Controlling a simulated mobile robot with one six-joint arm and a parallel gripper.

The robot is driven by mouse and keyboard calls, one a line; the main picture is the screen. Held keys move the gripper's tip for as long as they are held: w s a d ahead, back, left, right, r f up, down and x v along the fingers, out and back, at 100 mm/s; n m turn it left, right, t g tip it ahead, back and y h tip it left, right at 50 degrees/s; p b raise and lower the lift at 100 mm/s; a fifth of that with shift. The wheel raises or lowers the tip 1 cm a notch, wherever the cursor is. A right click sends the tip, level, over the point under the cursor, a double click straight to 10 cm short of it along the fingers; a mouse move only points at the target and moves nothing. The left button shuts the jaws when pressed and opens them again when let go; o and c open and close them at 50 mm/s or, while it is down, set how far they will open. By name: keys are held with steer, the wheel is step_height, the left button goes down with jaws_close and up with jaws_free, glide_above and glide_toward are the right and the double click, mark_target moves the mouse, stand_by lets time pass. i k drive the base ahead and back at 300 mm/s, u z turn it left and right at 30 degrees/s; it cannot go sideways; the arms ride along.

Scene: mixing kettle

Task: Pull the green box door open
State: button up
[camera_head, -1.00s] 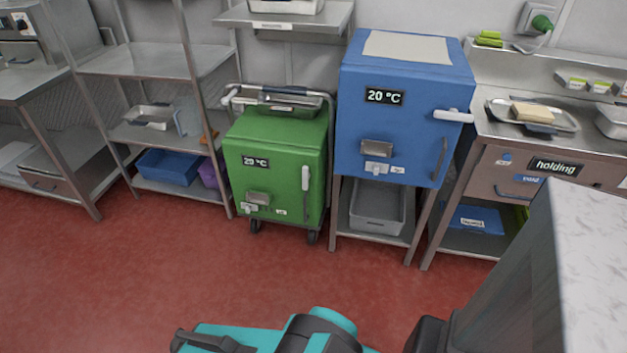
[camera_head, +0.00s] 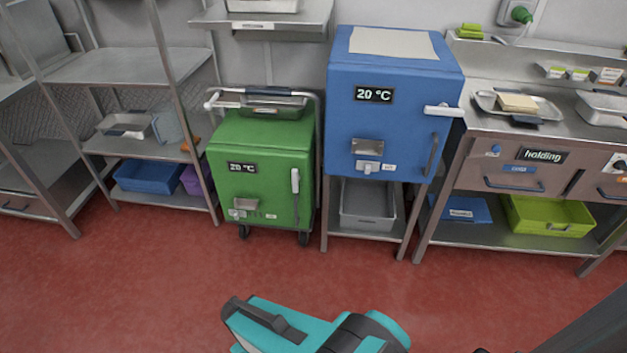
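The green box (camera_head: 262,177) stands on a wheeled cart between the metal shelf and the blue box. Its front door looks shut and carries a "20 °C" display (camera_head: 242,167). A light vertical handle (camera_head: 295,194) is on the right side of the door, and a grey latch plate is low on the left. Part of my teal and dark arm shows at the bottom centre, well short of the green box with red floor between. I cannot make out the gripper's fingertips.
The blue box (camera_head: 388,112) stands on a metal stand to the right, its light handle jutting out. A metal shelf (camera_head: 130,66) with a blue bin (camera_head: 150,176) is on the left. A counter with drawers is at the right. The red floor (camera_head: 150,285) in front is clear.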

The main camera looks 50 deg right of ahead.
mark_target(257, 182)
steer(key=u, duration=0.75)
steer(key=k, duration=0.15)
steer(key=z, duration=2.1)
steer(key=k, duration=0.9)
steer(key=u, duration=0.2)
steer(key=i, duration=0.65)
